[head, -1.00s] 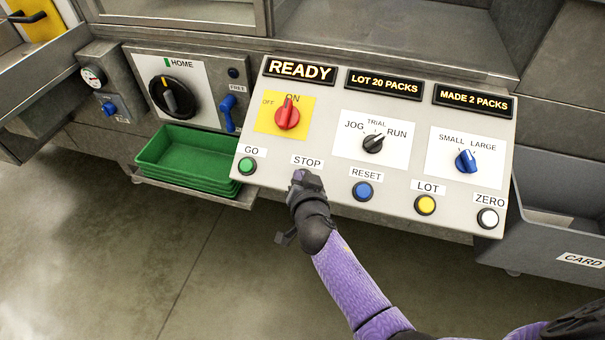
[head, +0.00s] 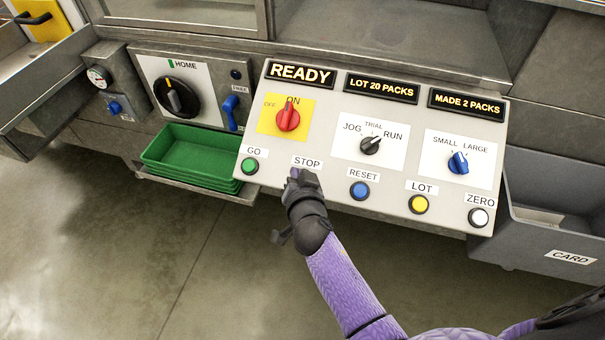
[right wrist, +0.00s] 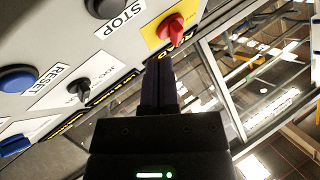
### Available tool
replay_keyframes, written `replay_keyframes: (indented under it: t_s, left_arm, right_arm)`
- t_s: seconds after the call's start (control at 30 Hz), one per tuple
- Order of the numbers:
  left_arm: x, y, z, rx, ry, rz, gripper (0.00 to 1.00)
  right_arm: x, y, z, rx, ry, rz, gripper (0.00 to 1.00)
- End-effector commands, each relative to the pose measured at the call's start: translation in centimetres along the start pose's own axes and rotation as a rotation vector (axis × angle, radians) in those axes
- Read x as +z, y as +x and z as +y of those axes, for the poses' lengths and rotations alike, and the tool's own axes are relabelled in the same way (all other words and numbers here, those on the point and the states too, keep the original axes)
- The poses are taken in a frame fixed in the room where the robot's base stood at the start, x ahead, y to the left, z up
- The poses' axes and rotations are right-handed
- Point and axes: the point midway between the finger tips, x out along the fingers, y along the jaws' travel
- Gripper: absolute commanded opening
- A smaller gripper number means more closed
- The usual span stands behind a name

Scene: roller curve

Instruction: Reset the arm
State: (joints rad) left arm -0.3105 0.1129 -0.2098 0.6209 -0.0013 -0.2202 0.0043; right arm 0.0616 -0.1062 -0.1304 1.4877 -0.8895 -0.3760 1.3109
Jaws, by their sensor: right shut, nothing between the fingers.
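My right gripper (head: 296,176) is in front of the sloped control panel (head: 318,178), just below the STOP label (head: 307,162). Its fingers are shut with nothing between them, as the right wrist view (right wrist: 160,85) also shows. The gripper hides the STOP button in the head view. In the right wrist view, part of the dark STOP button (right wrist: 106,9) shows beside its label, apart from the fingers. I cannot tell from the head view whether the fingertips touch the panel. The purple right arm comes up from the bottom right. My left gripper is not in view.
The panel carries a green GO button (head: 249,166), blue RESET button (head: 359,190), yellow LOT button (head: 418,204), white ZERO button (head: 479,216) and a red switch (head: 288,118) at ON. Green trays (head: 165,168) stand left; a grey CARD bin (head: 530,235) is right.

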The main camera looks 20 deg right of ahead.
Motion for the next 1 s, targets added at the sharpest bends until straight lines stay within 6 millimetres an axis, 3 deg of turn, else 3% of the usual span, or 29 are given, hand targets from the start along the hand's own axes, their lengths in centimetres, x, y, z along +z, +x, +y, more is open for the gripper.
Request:
replay_keyframes:
  t_s: [0.57, 0.67, 0.77, 0.8, 0.87, 0.9, 1.0]
  left_arm:
    - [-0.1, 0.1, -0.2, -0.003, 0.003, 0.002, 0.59]
    - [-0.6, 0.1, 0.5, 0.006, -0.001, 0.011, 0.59]
    - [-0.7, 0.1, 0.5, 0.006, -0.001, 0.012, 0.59]
    - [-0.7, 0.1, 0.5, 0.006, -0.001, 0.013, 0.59]
    - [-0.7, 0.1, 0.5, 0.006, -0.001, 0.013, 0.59]
    - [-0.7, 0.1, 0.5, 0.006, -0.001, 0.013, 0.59]
    - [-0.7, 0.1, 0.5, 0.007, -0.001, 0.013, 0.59]
  right_arm:
    - [0.0, 0.0, 0.0, 0.0, 0.0, 0.0, 0.0]
    - [5.1, -0.8, 2.7, 0.03, -0.099, -0.138, 0.0]
    - [13.4, -3.8, 7.9, 0.066, -0.266, -0.381, 0.0]
    - [16.5, -5.8, 10.3, 0.077, -0.332, -0.484, 0.0]
    - [20.7, -9.2, 13.9, 0.085, -0.423, -0.633, 0.0]
    - [23.2, -11.9, 16.3, 0.088, -0.48, -0.731, 0.0]
    - [27.5, -18.8, 21.7, 0.088, -0.597, -0.948, 0.0]
